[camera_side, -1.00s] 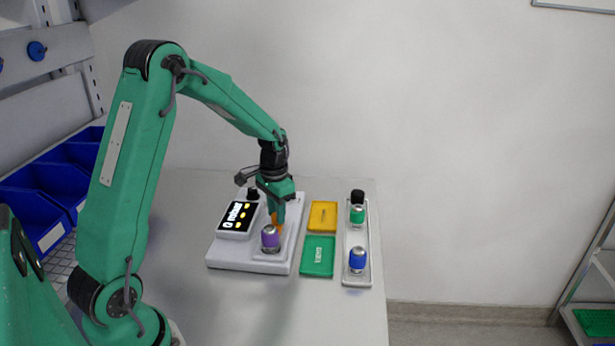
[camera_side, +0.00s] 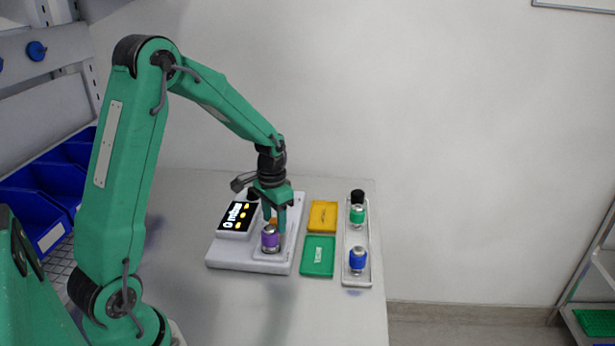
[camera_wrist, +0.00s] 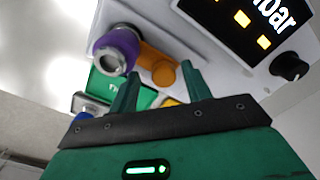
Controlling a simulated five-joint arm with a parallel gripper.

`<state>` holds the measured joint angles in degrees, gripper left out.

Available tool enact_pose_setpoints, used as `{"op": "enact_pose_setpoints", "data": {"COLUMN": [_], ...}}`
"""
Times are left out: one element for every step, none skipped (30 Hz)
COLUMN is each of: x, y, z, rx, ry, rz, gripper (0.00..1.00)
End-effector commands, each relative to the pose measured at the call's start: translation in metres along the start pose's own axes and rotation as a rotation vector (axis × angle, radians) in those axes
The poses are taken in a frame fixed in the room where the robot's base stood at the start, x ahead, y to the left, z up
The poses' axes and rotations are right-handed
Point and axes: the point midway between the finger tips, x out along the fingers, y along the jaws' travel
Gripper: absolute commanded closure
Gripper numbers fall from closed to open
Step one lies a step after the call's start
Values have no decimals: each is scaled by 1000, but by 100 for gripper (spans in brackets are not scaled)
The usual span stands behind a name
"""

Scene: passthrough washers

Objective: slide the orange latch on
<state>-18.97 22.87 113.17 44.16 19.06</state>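The orange latch (camera_side: 274,221) is on the white device behind the purple-banded silver cylinder (camera_side: 270,238), partly hidden by my fingers in the side view. In the wrist view the latch (camera_wrist: 157,64) shows as an orange bar with a rounded end beside the purple cylinder (camera_wrist: 117,48). My gripper (camera_side: 275,225) points down over the device at the latch. Its two fingers stand apart in the wrist view (camera_wrist: 160,72), with the latch end showing between and beyond the tips. I cannot tell whether either finger touches it.
The white device (camera_side: 235,257) carries a lit display (camera_side: 238,216) and a black knob (camera_wrist: 290,67). Yellow (camera_side: 323,216) and green (camera_side: 318,256) trays lie to its right. A rack (camera_side: 357,281) beyond holds green (camera_side: 357,215) and blue (camera_side: 358,259) cylinders. The front table is clear.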

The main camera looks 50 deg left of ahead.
Motion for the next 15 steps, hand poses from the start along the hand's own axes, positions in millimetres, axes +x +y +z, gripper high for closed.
{"op": "enact_pose_setpoints", "data": {"x": [0, 0, 0, 0, -1, -2, -3, -4, -6, -8, -11, -14, -18, -21, -26], "y": [0, 0, -1, -1, -1, -1, -1, -1, -1, -1, -1, -1, -1, -1, -1], "z": [0, 0, 0, 0, 0, -1, -1, -1, -1, -1, -1, -1, -1, -1, -1], "rx": [-1, -1, -1, -1, -1, -1, -1, -1, -1, -1, -1, -1, -1, -1, -1], "ry": [1, 1, 1, 2, 2, 2, 3, 4, 4, 4, 4, 4, 5, 6, 6], "rz": [0, 0, 0, -1, -1, -1, -1, -1, -2, -1, -1, -1, -2, -2, -2], "gripper": [52, 52, 52, 52, 52, 52, 52, 52, 52, 52, 52, 52, 52, 52, 52]}}
